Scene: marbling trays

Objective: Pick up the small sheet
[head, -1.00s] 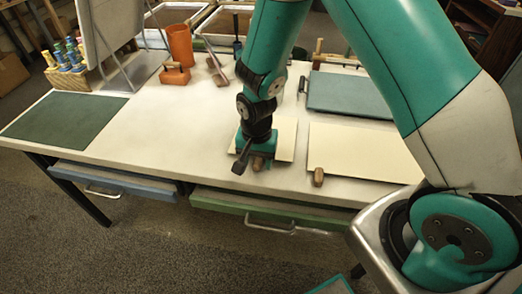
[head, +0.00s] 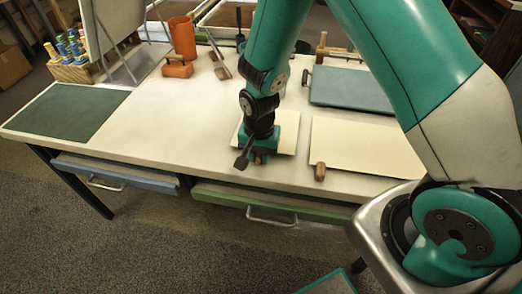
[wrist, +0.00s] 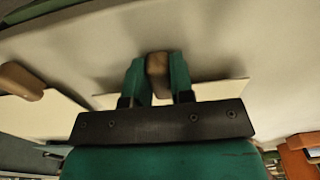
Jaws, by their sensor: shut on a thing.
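The small sheet (head: 284,141) is cream and lies at the front middle of the table in the head view, partly hidden by my arm. A brown wooden block (wrist: 157,66) sits at its front edge. My gripper (wrist: 157,76) is over that edge, its green fingers shut on the block from both sides. Strips of the small sheet also show beside the fingers in the wrist view (wrist: 222,90). Whether the sheet is clear of the tabletop I cannot tell.
A larger cream sheet (head: 365,146) with its own wooden block (head: 319,172) lies close to the right. A blue-grey board (head: 350,90) is behind it. A dark green mat (head: 68,116) is at the left. The white table (head: 165,125) is bare left of my gripper.

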